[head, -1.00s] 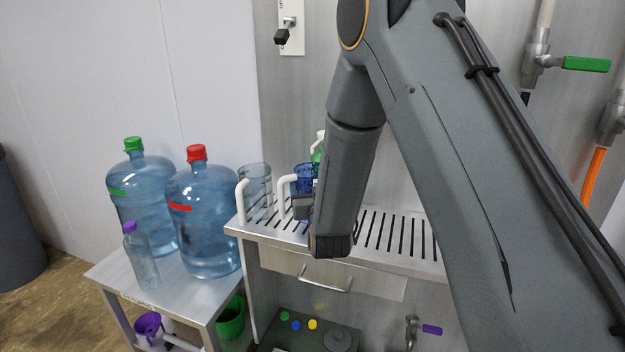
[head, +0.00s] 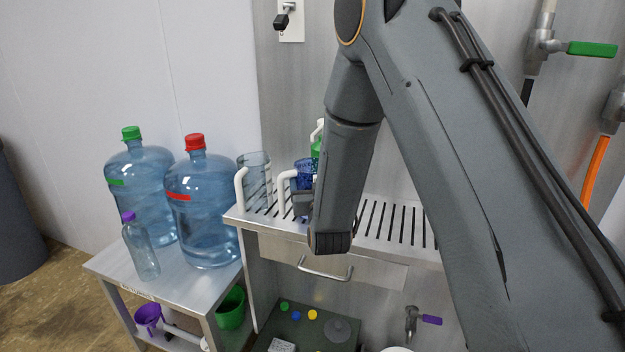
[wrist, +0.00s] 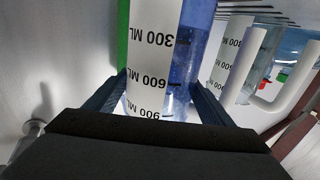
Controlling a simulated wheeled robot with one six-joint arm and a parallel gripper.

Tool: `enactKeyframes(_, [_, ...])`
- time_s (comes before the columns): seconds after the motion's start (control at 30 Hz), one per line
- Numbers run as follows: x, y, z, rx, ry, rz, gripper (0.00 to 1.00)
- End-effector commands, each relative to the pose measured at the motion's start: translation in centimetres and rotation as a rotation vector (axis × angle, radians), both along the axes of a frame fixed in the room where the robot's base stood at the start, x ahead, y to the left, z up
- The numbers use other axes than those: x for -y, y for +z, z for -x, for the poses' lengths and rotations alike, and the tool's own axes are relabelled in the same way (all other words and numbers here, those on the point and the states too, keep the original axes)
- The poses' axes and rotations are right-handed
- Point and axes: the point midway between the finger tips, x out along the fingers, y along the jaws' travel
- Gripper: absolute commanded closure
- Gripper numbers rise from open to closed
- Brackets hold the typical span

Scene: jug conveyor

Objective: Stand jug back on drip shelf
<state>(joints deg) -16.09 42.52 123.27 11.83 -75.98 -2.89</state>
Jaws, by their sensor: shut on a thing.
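A blue jug (head: 304,170) with a white handle is at the drip shelf (head: 395,228), partly hidden by my arm. In the wrist view the blue jug (wrist: 190,50), with its white millilitre strip, is between the two fingers of my gripper (wrist: 162,92). My gripper is shut on it. In the head view my gripper (head: 302,203) is mostly hidden behind my wrist. The jug's base is hidden, so I cannot tell whether it touches the shelf slats. A clear jug (head: 254,172) stands left of it, and a green jug (head: 317,149) is partly visible behind.
Two large water bottles, one green-capped (head: 140,190) and one red-capped (head: 200,215), and a small purple-capped bottle (head: 141,250) stand on a side table (head: 185,290). The right part of the shelf looks empty where visible. A drawer handle (head: 325,272) sticks out below.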

Motion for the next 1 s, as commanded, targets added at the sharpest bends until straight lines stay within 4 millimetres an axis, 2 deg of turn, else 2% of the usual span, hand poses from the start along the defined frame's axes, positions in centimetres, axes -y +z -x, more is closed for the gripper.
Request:
enactKeyframes(0.37, [0.0, -0.7, 0.0, 0.000, 0.000, 0.000, 0.65])
enactKeyframes(0.4, [0.0, -0.7, 0.0, 0.000, 0.000, 0.000, 0.21])
enactKeyframes(0.5, [0.0, -0.7, 0.0, 0.000, 0.000, 0.000, 0.04])
enactKeyframes(0.83, [0.0, -0.7, 0.2, -0.001, 0.000, 0.000, 0.03])
enactKeyframes(1.0, [0.1, -0.8, 2.0, 0.000, 0.002, 0.000, 0.03])
